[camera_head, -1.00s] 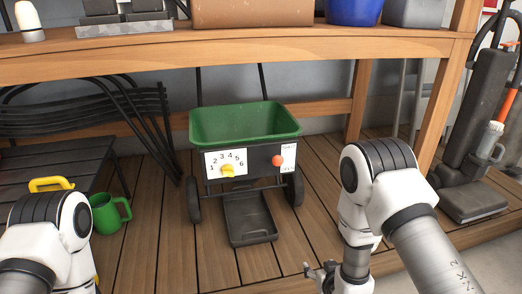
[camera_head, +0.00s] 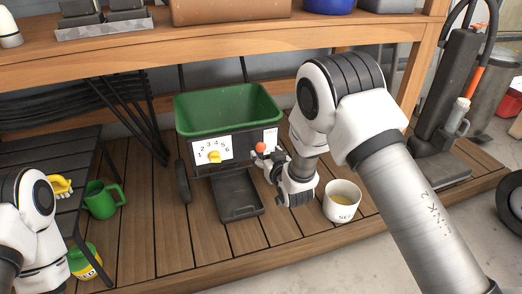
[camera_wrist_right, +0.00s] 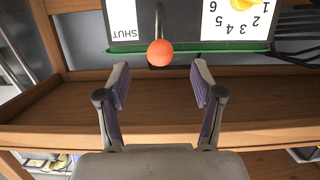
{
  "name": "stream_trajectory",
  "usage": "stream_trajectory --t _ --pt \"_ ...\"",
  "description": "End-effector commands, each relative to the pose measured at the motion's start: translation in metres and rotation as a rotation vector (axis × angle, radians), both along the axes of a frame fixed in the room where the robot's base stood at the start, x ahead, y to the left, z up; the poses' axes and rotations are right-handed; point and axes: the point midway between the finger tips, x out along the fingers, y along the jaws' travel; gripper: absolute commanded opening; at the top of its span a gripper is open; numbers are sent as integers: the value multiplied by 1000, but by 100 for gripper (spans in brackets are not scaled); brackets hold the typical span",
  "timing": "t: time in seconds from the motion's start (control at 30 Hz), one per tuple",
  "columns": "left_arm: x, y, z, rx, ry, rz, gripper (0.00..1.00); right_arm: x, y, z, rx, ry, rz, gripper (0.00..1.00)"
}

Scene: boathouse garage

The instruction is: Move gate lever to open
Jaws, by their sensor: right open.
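The green spreader hopper (camera_head: 228,110) stands on the wooden deck. Its front panel has a yellow dial with numbers and, at its right, the gate lever with an orange ball knob (camera_head: 260,147). In the right wrist view the knob (camera_wrist_right: 160,52) sits on a thin metal rod, beside a white label reading SHUT (camera_wrist_right: 122,20). My right gripper (camera_wrist_right: 158,75) is open and empty, its fingertips on either side of and just short of the knob. In the head view the right gripper (camera_head: 268,166) is close to the knob, partly hidden by its wrist. My left gripper is out of view.
A white cup with yellowish contents (camera_head: 342,204) stands right of my right wrist. A green mug (camera_head: 101,200) and a yellow-labelled container (camera_head: 84,262) are at the left, by a dark slatted bench (camera_head: 45,160). A wooden shelf (camera_head: 225,44) runs above the hopper.

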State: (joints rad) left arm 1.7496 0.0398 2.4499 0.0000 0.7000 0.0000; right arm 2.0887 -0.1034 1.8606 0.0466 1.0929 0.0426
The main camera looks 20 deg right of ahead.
Motion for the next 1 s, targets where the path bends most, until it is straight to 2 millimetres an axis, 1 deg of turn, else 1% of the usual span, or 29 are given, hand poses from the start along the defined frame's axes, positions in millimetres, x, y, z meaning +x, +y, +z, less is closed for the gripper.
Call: stream_trajectory --t 0.03,0.07,0.3,0.5,0.63,0.87,0.9,0.97,1.0 --pt "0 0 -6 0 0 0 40 6 0 -4 0 -3 0 67" --pt "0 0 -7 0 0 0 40 9 0 -5 0 -2 0 67" --pt "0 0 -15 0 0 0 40 37 1 -11 0 -2 0 67" --pt "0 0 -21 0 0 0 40 55 2 -15 -1 -1 0 67" --pt "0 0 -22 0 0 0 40 60 2 -16 -1 0 0 67" --pt "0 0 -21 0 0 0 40 60 2 -15 -1 1 0 67" --pt "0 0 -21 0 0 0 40 60 2 -15 -1 1 0 60" --pt "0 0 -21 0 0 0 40 60 2 -15 -1 1 0 38" --pt "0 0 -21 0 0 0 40 60 2 -15 -1 1 0 24"
